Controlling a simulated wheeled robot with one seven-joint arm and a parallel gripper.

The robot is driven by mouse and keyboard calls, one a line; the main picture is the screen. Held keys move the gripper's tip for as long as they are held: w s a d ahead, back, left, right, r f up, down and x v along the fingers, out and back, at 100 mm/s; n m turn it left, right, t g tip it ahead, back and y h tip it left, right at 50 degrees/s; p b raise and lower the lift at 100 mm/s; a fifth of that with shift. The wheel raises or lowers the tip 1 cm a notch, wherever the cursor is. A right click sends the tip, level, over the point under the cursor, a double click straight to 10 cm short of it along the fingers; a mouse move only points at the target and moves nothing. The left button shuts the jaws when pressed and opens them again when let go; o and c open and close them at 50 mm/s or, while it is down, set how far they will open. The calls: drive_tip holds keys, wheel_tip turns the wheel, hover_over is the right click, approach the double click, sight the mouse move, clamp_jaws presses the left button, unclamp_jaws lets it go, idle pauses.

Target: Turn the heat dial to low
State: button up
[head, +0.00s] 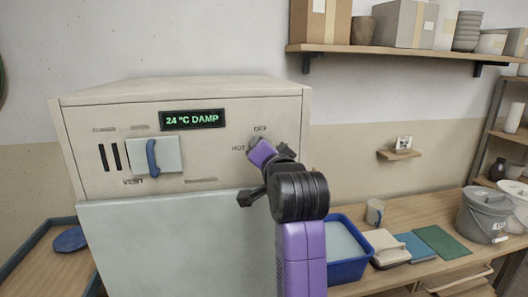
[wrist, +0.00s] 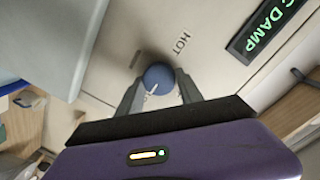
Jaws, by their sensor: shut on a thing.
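The heat dial (wrist: 158,76) is a round blue knob on the pale front panel of the cabinet. It shows in the wrist view between my gripper's grey fingers, with a white mark on its lower left side, away from the word HOT. My gripper (wrist: 158,86) is shut on the dial, one finger on each side. In the head view my gripper (head: 282,151) is at the panel's right end and hides the dial. The words OFF and HOT show around it there; I cannot see a LOW label.
The cabinet (head: 90,126) has a green display (head: 192,119) reading "24 °C DAMP" and a blue vent handle (head: 152,158) at left. A workbench (head: 440,256) at right holds a blue tub (head: 347,270) and grey buckets (head: 484,216). A loaded shelf (head: 400,52) hangs above.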

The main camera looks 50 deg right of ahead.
drive_tip(key=o, duration=1.4)
drive_tip(key=shift+s, duration=0.1)
drive_tip(key=b+v, duration=0.1)
drive_tip(key=v, duration=0.6)
drive_tip(key=shift+s+a, duration=0.2)
drive_tip(key=shift+s, duration=0.05)
